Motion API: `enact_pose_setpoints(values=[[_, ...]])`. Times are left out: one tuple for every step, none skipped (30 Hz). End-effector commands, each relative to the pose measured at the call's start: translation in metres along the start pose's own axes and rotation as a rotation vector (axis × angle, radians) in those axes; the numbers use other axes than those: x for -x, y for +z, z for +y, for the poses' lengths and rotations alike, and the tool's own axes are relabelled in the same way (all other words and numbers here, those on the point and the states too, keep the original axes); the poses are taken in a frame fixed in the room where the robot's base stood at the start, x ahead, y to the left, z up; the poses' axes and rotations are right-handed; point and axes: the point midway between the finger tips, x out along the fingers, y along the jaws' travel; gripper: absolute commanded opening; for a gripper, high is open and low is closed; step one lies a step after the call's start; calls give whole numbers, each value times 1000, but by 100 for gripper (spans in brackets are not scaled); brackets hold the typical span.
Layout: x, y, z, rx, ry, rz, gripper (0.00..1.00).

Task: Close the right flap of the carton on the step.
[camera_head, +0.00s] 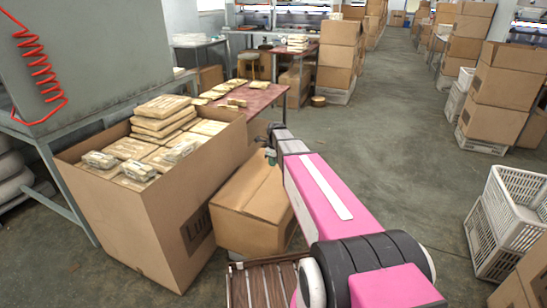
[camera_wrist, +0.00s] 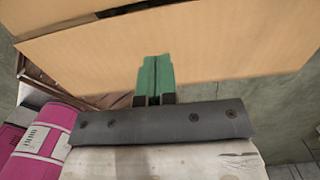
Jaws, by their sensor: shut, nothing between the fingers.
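The carton (camera_head: 235,236) is plain brown cardboard and stands low, just right of the big full box. Its top (camera_head: 248,190) shows in the head view, but my arm covers its right side, so the right flap's state is unclear there. In the wrist view a broad cardboard panel (camera_wrist: 215,50) fills the upper picture, with a dark gap above it; it may be the right flap. My gripper (camera_wrist: 155,58) has green fingers shut together with nothing between them. They overlap the panel; I cannot tell whether they touch it. The gripper (camera_head: 270,154) is partly visible beyond the carton's top.
A large open box (camera_head: 180,215) of wrapped packs stands close on the left. A slatted wooden piece (camera_head: 258,284) lies in front of the carton. A red table (camera_head: 262,97) is behind. White crates (camera_head: 507,222) stand at the right. The floor (camera_head: 400,140) between is clear.

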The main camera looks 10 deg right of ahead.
Motion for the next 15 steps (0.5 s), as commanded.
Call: enact_pose_setpoints(values=[[-11,0,0,0,2,1,0],[-17,0,0,0,2,1,0],[-24,0,-1,0,1,1,0],[-29,0,-1,0,2,1,0],[-34,0,-1,0,2,1,0],[-41,0,0,0,2,1,0],[-46,0,-1,0,1,0,0],[-51,0,-1,0,1,0,0],[-56,0,-1,0,1,0,0],[-60,0,-1,0,2,0,0],[-64,0,0,0,2,1,0],[-69,0,0,0,1,0,0],[-72,0,-1,0,1,0,0],[-74,0,-1,0,0,0,0],[-76,0,-1,0,0,-1,0]])
